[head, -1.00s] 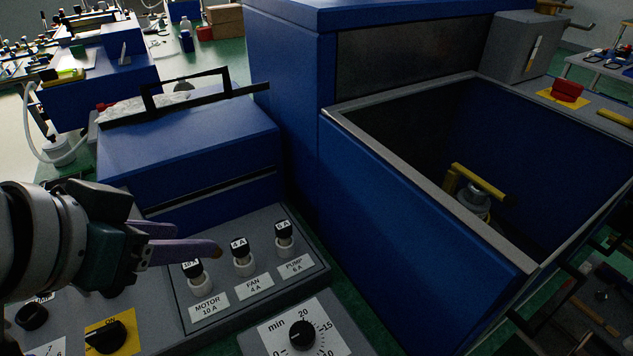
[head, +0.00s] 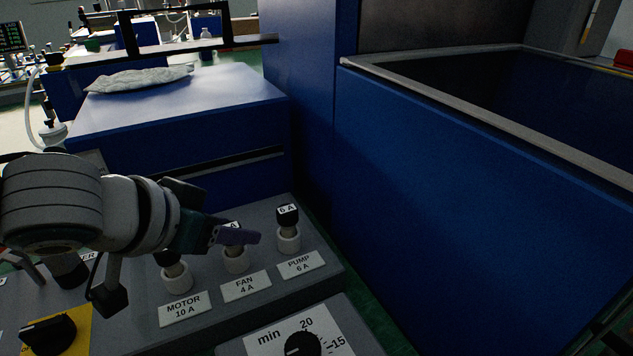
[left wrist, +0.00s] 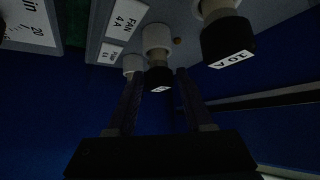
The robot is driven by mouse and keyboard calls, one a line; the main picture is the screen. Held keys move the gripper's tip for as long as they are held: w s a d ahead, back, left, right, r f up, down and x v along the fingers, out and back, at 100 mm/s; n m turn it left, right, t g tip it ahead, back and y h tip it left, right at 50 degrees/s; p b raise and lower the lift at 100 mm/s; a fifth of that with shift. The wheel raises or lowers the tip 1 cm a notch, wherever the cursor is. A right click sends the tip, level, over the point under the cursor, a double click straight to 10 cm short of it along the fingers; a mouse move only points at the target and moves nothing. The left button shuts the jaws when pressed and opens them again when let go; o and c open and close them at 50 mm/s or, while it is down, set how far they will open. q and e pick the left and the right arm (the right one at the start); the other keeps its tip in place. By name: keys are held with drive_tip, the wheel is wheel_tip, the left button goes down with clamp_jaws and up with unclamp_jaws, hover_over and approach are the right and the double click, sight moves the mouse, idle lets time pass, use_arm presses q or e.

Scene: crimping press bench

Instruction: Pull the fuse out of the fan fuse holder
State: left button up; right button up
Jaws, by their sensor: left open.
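The fan fuse holder (head: 236,263) is a white socket behind the "FAN 4 A" label (head: 246,286). Its black-capped fuse (left wrist: 158,77) sits in it; in the head view my finger hides most of the cap. My left gripper (head: 245,237) is open at the fan fuse. In the left wrist view its two fingers (left wrist: 158,98) stand apart, one on each side of the fan fuse cap, with gaps showing. The right gripper is not in view.
The motor fuse (left wrist: 226,38), marked 10 A, and the pump fuse (head: 287,215), marked 6 A, stand close on either side. A timer dial (head: 302,344) is in front. A tall blue bin wall (head: 430,200) rises to the right, a blue box (head: 180,110) behind.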

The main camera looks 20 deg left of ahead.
use_arm(q)
drive_tip(key=shift+b+x, duration=0.35)
drive_tip(key=shift+x, duration=1.25)
drive_tip(key=shift+c, duration=0.3)
clamp_jaws()
